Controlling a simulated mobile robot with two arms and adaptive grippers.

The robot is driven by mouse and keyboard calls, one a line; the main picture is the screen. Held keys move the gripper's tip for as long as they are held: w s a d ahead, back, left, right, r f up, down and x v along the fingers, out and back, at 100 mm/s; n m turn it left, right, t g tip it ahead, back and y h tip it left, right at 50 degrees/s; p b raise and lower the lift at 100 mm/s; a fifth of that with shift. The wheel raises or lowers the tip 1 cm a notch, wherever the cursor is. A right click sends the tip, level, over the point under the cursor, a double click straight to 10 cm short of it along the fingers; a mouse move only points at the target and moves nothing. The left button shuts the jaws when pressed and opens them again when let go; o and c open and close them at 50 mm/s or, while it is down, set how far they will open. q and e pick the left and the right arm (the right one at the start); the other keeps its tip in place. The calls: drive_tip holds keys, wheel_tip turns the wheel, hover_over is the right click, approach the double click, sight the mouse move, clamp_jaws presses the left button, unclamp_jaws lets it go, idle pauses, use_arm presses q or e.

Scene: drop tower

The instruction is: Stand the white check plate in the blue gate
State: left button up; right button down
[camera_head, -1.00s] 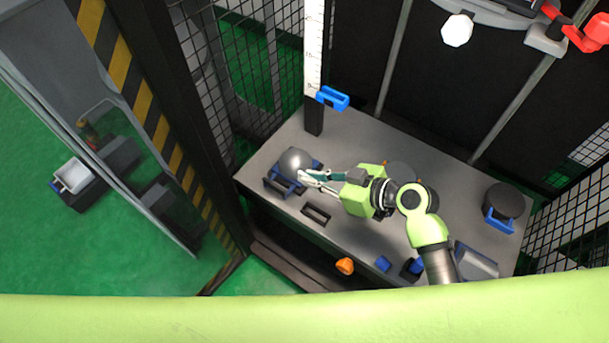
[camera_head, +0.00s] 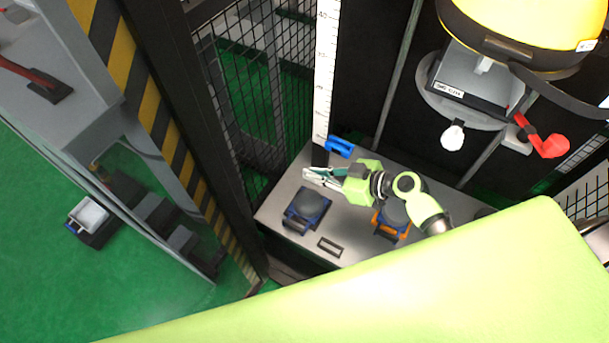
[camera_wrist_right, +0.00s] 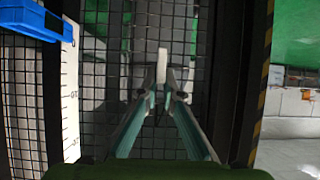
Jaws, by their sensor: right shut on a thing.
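The white check plate (camera_wrist_right: 162,66) stands upright between the fingertips of my right gripper (camera_wrist_right: 164,90) in the right wrist view. My right gripper (camera_head: 308,175) is shut on it, above the far left part of the grey table in the head view. The blue gate (camera_head: 339,146) is at the foot of the white scale, a little beyond and to the right of my fingertips. It also shows at the upper left of the right wrist view (camera_wrist_right: 32,18), apart from the plate. My left gripper is in neither view.
A dark round thing in a blue holder (camera_head: 305,208) and another in an orange-edged holder (camera_head: 392,222) are on the table (camera_head: 277,207). A tall white scale (camera_head: 324,80) and mesh fence (camera_head: 245,100) stand behind. A large yellow-black body (camera_head: 520,30) hangs at upper right.

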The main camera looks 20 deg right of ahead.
drive_tip(key=shift+w+d+f+b, duration=0.2)
drive_tip(key=shift+w+d+b, duration=1.5)
drive_tip(key=shift+w+d, duration=1.2)
drive_tip(key=shift+w+d+f+b, duration=0.15)
drive_tip(key=shift+w+d+b, duration=1.5)
drive_tip(key=shift+w+d, duration=1.25)
drive_tip(key=shift+s+d+f+b, duration=0.1)
drive_tip(key=shift+d+f+b, duration=0.05)
drive_tip(key=shift+f+b, duration=0.45)
drive_tip(key=shift+s+d+f+b, duration=0.1)
drive_tip(key=shift+f+b, duration=0.4)
drive_tip(key=shift+b, duration=0.2)
drive_tip(key=shift+f, duration=0.1)
drive_tip(key=shift+f+b, duration=0.1)
drive_tip(key=shift+b, duration=0.35)
